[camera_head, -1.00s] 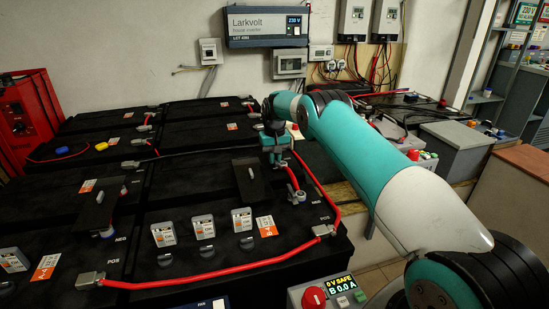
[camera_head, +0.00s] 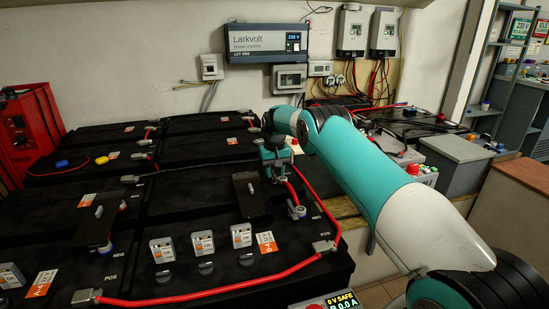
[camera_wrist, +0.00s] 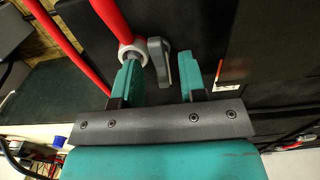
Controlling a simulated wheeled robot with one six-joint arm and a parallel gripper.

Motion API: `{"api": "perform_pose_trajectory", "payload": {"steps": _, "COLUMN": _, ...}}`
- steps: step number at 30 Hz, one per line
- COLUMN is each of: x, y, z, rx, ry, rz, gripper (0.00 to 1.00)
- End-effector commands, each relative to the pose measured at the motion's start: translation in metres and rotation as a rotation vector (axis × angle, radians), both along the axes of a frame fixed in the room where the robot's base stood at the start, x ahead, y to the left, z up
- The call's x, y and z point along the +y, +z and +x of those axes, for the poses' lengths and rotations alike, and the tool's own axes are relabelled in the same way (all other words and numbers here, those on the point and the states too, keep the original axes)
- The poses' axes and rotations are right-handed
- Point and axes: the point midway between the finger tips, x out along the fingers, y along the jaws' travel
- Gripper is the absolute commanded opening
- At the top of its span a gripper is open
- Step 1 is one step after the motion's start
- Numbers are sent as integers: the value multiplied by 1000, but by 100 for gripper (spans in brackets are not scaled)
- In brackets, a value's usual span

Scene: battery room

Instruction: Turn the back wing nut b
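A grey wing nut (camera_wrist: 159,60) shows in the wrist view as a narrow upright piece beside the ring lug (camera_wrist: 131,50) of a red cable. My gripper (camera_wrist: 160,76) is open, with one teal finger on each side of the wing nut. I see dark gaps between the nut and both fingers. The left finger is close to the lug, and I cannot tell whether they touch. In the head view my gripper (camera_head: 281,170) points down over the right part of the black battery bank, by a red cable. The wing nut is not clear there.
A red cable (camera_head: 310,190) runs close to the right of my gripper. A black upright plate (camera_head: 252,197) stands to its left. Another red cable (camera_head: 215,291) crosses the front of the batteries. A panel reading 0 V SAFE (camera_head: 340,303) is at the bottom edge.

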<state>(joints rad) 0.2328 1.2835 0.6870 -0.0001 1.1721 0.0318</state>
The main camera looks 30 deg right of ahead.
Motion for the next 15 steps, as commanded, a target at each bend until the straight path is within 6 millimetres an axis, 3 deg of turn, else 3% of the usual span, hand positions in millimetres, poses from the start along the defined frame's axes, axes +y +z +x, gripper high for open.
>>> {"api": "perform_pose_trajectory", "payload": {"steps": 5, "x": 0, "y": 31, "z": 1, "rx": -6, "ry": 0, "rz": -2, "gripper": 38}}
{"api": "perform_pose_trajectory", "payload": {"steps": 15, "x": 0, "y": 118, "z": 1, "rx": -6, "ry": 0, "rz": -2, "gripper": 38}}
